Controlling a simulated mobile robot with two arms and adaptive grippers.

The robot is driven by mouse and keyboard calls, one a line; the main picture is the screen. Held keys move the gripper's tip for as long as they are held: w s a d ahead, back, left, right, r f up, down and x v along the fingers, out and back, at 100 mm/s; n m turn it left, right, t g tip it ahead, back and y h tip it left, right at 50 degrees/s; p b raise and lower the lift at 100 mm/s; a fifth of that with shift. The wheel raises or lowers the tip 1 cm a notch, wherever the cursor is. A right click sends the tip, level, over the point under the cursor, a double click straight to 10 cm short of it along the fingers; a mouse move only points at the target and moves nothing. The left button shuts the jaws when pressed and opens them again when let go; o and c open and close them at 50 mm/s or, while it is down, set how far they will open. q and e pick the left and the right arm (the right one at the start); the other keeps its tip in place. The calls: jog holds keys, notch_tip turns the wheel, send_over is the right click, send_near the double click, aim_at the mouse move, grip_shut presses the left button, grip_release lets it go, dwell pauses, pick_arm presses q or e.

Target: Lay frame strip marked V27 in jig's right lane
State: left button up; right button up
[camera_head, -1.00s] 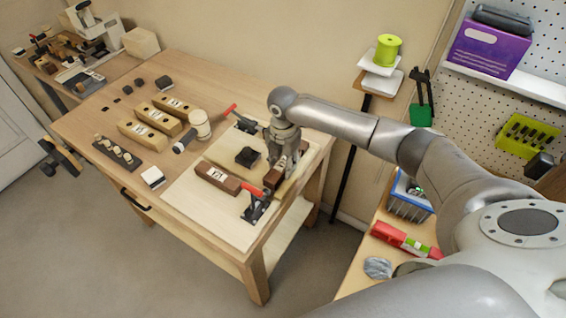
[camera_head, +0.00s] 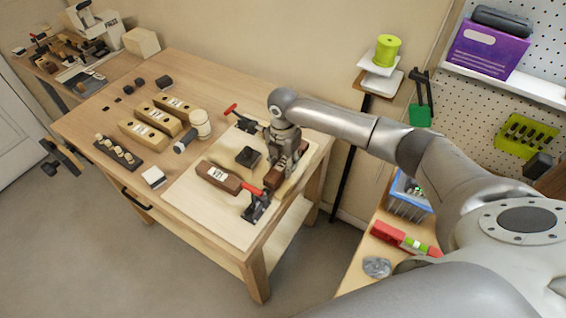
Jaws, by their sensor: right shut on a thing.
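The jig (camera_head: 202,217) is a pale board on the bench with a black block (camera_head: 248,157) in its middle. A dark brown strip (camera_head: 217,177) with a white label lies on its left side; the label is too small to read. My right gripper (camera_head: 279,172) points down over the jig's right side and is shut on another dark brown strip (camera_head: 272,181). That strip is low at the board, partly hidden by the gripper; I cannot tell if it touches the board, and no mark on it shows. My left gripper is out of view.
Red-handled clamps stand at the jig's near edge (camera_head: 256,204) and far edge (camera_head: 245,124), close to the held strip. Left of the jig are a mallet (camera_head: 199,123), several light wood blocks (camera_head: 143,134), a dark peg rack (camera_head: 117,154) and a small white-topped block (camera_head: 153,177).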

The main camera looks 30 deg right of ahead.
jog(key=shift+s+f, duration=0.15)
jog(key=shift+f, duration=0.35)
dwell(0.5)
jog(key=o, duration=1.1)
jog(key=shift+f, duration=0.1)
jog(key=shift+o, duration=0.2)
jog(key=shift+o, duration=0.9)
jog(key=shift+r, duration=0.2)
notch_tip(320, 180, up, 7)
jog(key=p, duration=0.7)
